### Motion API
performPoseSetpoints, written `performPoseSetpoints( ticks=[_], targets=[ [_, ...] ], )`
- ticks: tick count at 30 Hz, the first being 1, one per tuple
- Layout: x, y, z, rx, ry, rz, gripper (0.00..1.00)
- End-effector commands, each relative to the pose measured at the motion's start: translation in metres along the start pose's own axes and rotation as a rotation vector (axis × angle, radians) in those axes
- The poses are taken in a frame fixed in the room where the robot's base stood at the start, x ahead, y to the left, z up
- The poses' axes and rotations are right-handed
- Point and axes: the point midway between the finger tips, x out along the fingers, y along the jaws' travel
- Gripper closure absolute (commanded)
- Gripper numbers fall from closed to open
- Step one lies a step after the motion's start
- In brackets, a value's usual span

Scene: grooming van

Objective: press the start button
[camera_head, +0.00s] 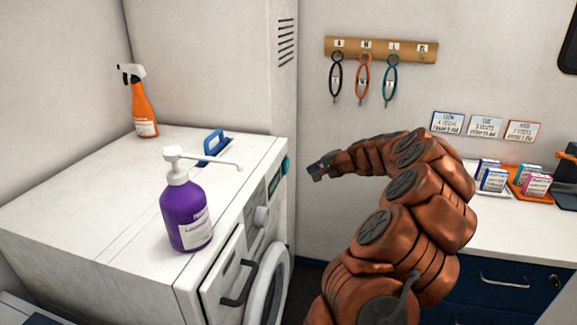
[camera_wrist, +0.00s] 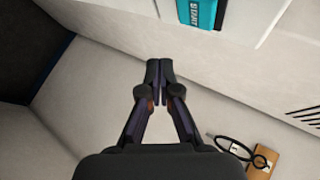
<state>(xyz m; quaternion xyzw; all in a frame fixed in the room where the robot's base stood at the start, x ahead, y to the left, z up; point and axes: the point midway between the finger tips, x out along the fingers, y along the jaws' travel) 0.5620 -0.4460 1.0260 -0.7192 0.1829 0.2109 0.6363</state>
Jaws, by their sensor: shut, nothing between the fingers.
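The start button (camera_wrist: 196,12) is a teal block with the word START, at the top edge of the wrist view, partly cut off. In the head view a teal piece (camera_head: 285,165) shows at the right end of the washing machine's (camera_head: 262,200) front panel. My gripper (camera_wrist: 159,68) is shut and empty. In the wrist view its fingertips lie below and left of the button, apart from it. In the head view my gripper (camera_head: 314,174) is to the right of the machine's panel, with a gap between them.
A purple pump bottle (camera_head: 188,215), a blue-handled tool (camera_head: 215,146) and an orange spray bottle (camera_head: 143,108) stand on the machine. A rack (camera_head: 380,48) with several loops hangs on the wall. A counter (camera_head: 500,225) with small boxes is at the right.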

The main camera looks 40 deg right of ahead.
Motion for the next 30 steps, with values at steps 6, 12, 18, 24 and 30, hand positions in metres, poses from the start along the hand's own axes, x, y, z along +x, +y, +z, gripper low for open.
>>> performPoseSetpoints(
  ticks=[6, 12, 18, 24, 30],
  targets=[
    [0.019, -0.013, 0.014, -0.001, -0.002, 0.000, 1.00],
    [0.029, -0.020, 0.022, -0.001, -0.003, 0.000, 1.00],
    [0.033, -0.023, 0.025, 0.000, -0.002, 0.000, 1.00],
    [0.033, -0.023, 0.024, 0.000, -0.001, 0.000, 1.00],
    [0.033, -0.023, 0.024, 0.000, -0.001, 0.000, 1.00]
  ],
)
